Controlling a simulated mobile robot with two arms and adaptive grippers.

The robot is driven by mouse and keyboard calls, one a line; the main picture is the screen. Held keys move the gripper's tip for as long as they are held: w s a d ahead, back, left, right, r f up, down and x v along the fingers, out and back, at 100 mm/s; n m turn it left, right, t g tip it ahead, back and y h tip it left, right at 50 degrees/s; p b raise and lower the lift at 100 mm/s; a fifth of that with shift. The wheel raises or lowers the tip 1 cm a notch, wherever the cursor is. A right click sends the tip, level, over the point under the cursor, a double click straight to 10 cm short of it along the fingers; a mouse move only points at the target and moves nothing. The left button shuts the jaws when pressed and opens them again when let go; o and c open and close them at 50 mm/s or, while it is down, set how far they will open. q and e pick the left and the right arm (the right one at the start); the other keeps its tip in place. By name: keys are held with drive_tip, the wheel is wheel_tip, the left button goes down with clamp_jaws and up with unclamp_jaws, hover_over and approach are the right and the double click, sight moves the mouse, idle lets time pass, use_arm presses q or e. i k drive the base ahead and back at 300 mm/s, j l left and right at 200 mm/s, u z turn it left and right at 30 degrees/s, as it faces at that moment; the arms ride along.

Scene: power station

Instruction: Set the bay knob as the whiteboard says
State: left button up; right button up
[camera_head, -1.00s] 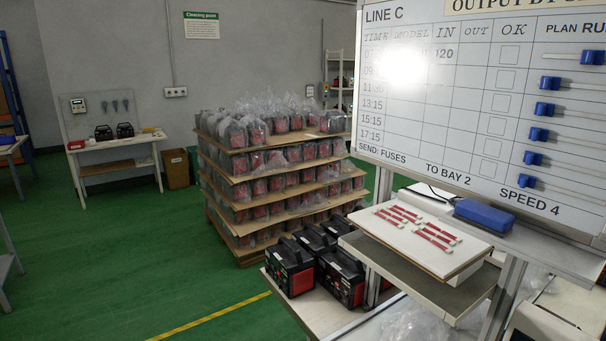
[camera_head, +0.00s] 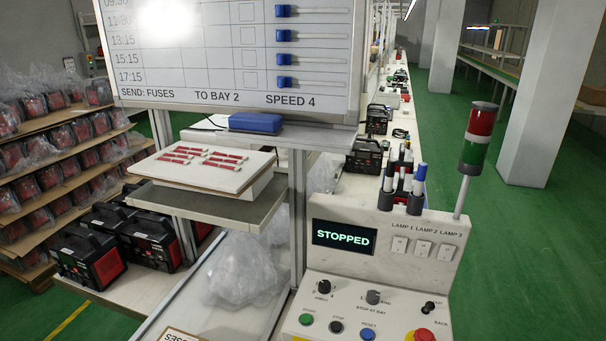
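The whiteboard (camera_head: 180,60) hangs at the upper left; its bottom line reads "SEND: FUSES", "TO BAY 2", "SPEED 4". The control panel (camera_head: 330,270) stands at the lower right of centre. Its bay knob (camera_head: 373,297), grey and round, sits above the label "STOP AT BAY", with "END" on its right. I cannot tell which mark its pointer is on. A black knob (camera_head: 324,287) is to its left and another black knob (camera_head: 429,308), marked OUT and BACK, is to its right. Neither of my grippers is in view.
The panel display (camera_head: 344,238) reads "STOPPED". Below the knobs are green (camera_head: 306,320), black (camera_head: 337,327) and blue (camera_head: 368,334) buttons and a red mushroom button (camera_head: 424,335). A signal lamp (camera_head: 477,138) rises at the right. A shelf (camera_head: 215,205) holds red-and-white fuses (camera_head: 205,158).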

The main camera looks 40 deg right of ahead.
sight(372, 297)
drive_tip(key=z, duration=1.75)
